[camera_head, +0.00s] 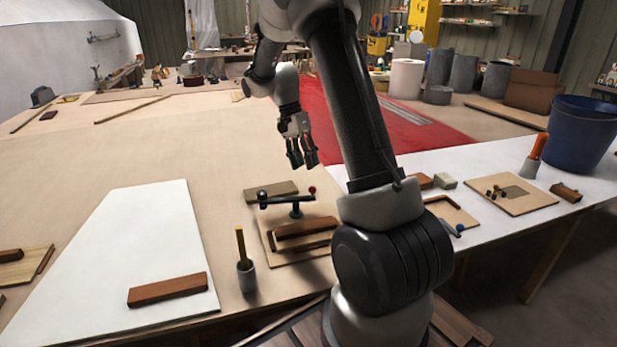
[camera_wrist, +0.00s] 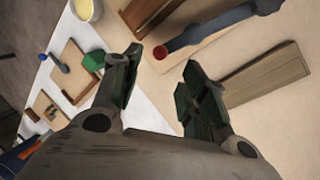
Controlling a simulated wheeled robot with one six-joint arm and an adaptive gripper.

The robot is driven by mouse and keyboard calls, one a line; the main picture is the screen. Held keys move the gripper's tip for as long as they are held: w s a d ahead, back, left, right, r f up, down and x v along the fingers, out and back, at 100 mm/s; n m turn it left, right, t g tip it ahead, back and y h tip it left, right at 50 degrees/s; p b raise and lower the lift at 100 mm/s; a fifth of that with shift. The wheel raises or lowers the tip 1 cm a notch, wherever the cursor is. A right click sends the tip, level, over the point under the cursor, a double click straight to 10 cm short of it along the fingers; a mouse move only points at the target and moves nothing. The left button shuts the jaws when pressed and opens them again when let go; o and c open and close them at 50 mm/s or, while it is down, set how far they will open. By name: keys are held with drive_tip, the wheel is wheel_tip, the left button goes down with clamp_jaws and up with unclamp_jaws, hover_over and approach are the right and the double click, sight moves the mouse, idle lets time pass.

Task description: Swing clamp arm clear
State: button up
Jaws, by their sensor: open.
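The clamp arm (camera_head: 283,200) is a dark bar on a post, with a red knob (camera_head: 312,189) at its right end in the head view. It reaches over a pale wooden base board (camera_head: 275,259) that carries red-brown wooden pieces (camera_head: 305,228). My gripper (camera_head: 302,165) hangs above and just behind the red knob, open and empty. In the wrist view the red knob (camera_wrist: 160,52) shows between the fingertips of my gripper (camera_wrist: 162,60), apparently below them. The dark bar (camera_wrist: 215,27) runs up and right from it. I see no clear contact.
A loose wooden block (camera_head: 271,190) lies behind the clamp. A cup with a yellow stick (camera_head: 245,275) stands at its front left. A white panel (camera_head: 130,245) with a brown block (camera_head: 167,289) lies left. Another fixture board (camera_head: 508,194) and a blue bin (camera_head: 580,135) are right.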

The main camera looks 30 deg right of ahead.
drive_tip(key=v, duration=0.3)
drive_tip(key=shift+w+r, duration=0.15)
drive_tip(key=shift+r, duration=0.25)
drive_tip(key=s+a+r+n+t, duration=0.2)
drive_tip(key=s+a+r+n, duration=0.1)
drive_tip(key=s, duration=0.6)
drive_tip(key=s+a+r+n+t, duration=0.3)
drive_tip(key=s+r+n, duration=0.2)
drive_tip(key=s, duration=0.4)
drive_tip(key=s+a+r+n+t+y, duration=0.1)
drive_tip(key=s+a+r+n+t, duration=0.2)
drive_tip(key=s+n, duration=0.3)
drive_tip(key=shift+s+r, duration=0.9)
drive_tip(key=shift+s, duration=1)
